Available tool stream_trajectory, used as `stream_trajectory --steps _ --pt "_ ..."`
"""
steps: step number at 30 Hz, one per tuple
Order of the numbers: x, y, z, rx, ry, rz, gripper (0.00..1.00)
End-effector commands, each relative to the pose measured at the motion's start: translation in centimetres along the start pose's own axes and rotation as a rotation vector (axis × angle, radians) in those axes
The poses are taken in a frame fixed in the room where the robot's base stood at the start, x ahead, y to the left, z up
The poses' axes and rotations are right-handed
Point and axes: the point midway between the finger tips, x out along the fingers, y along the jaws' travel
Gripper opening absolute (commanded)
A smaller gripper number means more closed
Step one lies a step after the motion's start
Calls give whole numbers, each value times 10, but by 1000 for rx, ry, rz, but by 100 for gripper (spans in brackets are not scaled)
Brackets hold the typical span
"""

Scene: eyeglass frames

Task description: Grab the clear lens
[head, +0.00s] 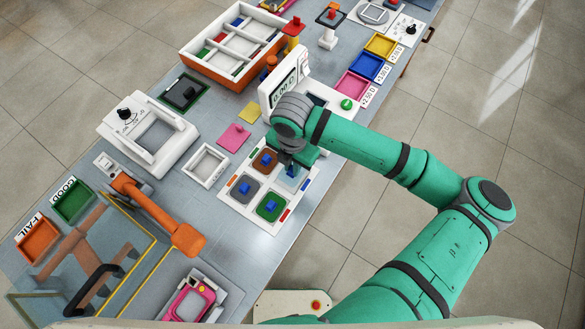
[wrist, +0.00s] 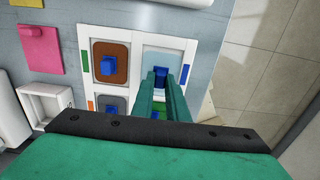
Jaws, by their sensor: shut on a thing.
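The clear lens (wrist: 150,62) is a pale, see-through square with a blue knob (wrist: 161,72), in the upper right place of a white lens tray in the wrist view. In the head view the lens (head: 292,172) is partly hidden under my gripper (head: 290,163). My gripper's green fingers, also in the wrist view (wrist: 162,88), are shut on the blue knob. The lens appears at tray level; I cannot tell whether it is lifted. The tray (head: 259,224) also holds a brown lens (head: 265,161), a grey lens (head: 243,188) and a green lens (head: 269,206).
A small white open box (head: 206,165) stands left of the tray. A pink plate (head: 234,137) lies behind it. A white device with a display (head: 285,92) stands close behind my gripper. The table's edge is just right of the tray, with floor beyond.

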Motion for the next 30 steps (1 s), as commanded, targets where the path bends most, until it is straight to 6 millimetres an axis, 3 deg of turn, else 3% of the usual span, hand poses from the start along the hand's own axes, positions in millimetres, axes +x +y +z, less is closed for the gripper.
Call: stream_trajectory --steps 9,12,18,30 --pt "-65 -56 -12 6 -5 0 0" --pt "-74 -82 -18 10 -3 -1 0" --pt "-89 -115 -28 7 -1 0 0" --pt "-100 -136 -35 -1 0 0 0"
